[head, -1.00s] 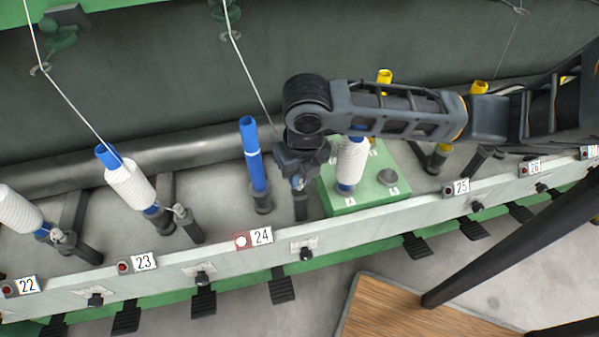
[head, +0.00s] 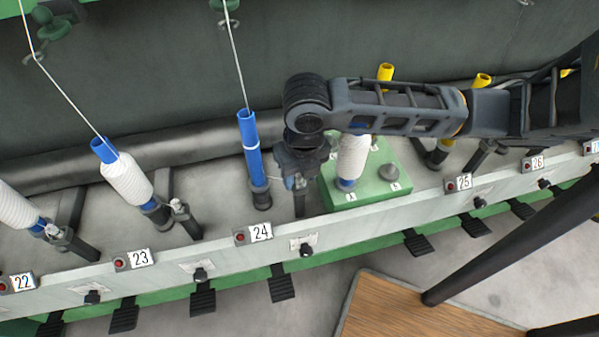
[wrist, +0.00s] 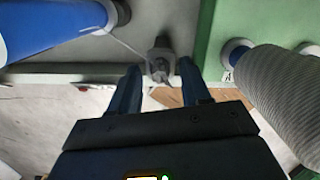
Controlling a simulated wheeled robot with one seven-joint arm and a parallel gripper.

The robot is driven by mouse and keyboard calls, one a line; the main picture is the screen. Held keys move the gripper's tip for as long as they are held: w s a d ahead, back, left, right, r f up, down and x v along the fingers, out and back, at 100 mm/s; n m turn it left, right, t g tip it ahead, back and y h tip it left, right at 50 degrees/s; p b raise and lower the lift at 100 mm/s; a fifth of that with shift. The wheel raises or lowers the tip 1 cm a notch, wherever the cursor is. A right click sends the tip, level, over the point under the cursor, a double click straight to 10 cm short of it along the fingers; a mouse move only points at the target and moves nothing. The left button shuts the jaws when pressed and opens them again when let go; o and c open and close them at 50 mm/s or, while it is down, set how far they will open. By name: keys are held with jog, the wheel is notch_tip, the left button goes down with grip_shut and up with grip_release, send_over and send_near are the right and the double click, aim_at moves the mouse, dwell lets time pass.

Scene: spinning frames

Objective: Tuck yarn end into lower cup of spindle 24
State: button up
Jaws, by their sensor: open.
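Spindle 24 carries a bare blue tube (head: 252,150) with a white band, standing upright behind the 24 label (head: 261,232). A white yarn (head: 235,62) runs from the guide above down to the tube's top. In the wrist view, a thin yarn strand (wrist: 125,43) runs from the blue tube (wrist: 45,22) to a small grey cup-like piece (wrist: 160,58), seemingly the lower cup. My gripper (wrist: 160,80) is open, its two fingers on either side of this piece. In the head view my gripper (head: 300,182) hides most of it. I cannot tell whether the yarn end is inside.
A green block (head: 366,181) with a white bobbin (head: 352,158) and a grey knob stands just right of my gripper. Wound spindles (head: 130,180) stand at left. The pale numbered rail (head: 350,221) runs along the front.

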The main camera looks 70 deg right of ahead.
notch_tip(320, 180, up, 8)
jog(key=shift+s+a+f, duration=0.15)
jog(key=shift+s+a, duration=0.15)
jog(key=shift+s, duration=0.05)
dwell(0.4)
